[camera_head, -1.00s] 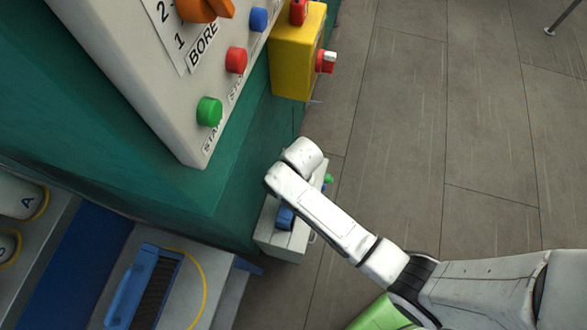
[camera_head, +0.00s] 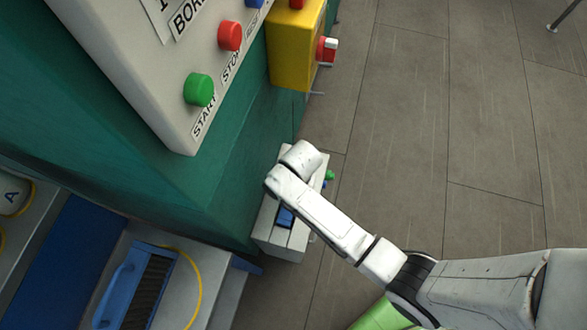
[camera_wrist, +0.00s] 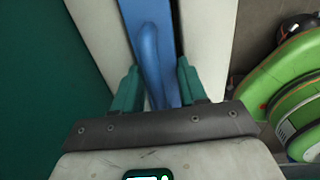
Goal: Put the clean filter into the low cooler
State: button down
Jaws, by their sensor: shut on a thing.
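The low cooler (camera_head: 268,240) is a pale box on the floor against the green machine, with a blue part (camera_head: 285,217) showing in its top. My arm reaches down over it in the head view and hides the jaws there. In the wrist view my gripper (camera_wrist: 157,82) is shut on the blue handle of a filter (camera_wrist: 150,45), its teal fingers on either side. The filter lies between the cooler's two pale sides (camera_wrist: 208,40), in its slot. I cannot tell how deep it sits. The filter's far end is out of frame.
Another blue-framed filter with dark ribs (camera_head: 150,290) lies on a grey ledge inside a yellow ring. A control panel (camera_head: 150,90) with buttons and a yellow box (camera_head: 295,50) overhang the cooler. Open floor (camera_head: 440,130) lies to the right.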

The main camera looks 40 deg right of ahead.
jog(key=shift+s+d+f+p, duration=0.3)
jog(key=shift+s+d, duration=0.1)
jog(key=shift+s, duration=0.05)
dwell(0.6)
jog(key=c, duration=0.8)
grip_release()
jog(key=shift+o, duration=1.4)
jog(key=shift+d+r, duration=0.1)
jog(key=shift+r, duration=0.35)
notch_tip(320, 180, up, 10)
jog(key=p, duration=0.1)
jog(key=shift+r, duration=0.25)
jog(key=shift+s, duration=0.15)
jog(key=s+d+r+m, duration=0.3)
jog(key=s+m, duration=0.4)
jog(key=m, duration=0.5)
jog(key=s+d+r+m, duration=0.3)
jog(key=s+m, duration=0.5)
jog(key=m, duration=0.5)
jog(key=shift+d+r+m+h, duration=0.3)
jog(key=shift+r+h, duration=0.1)
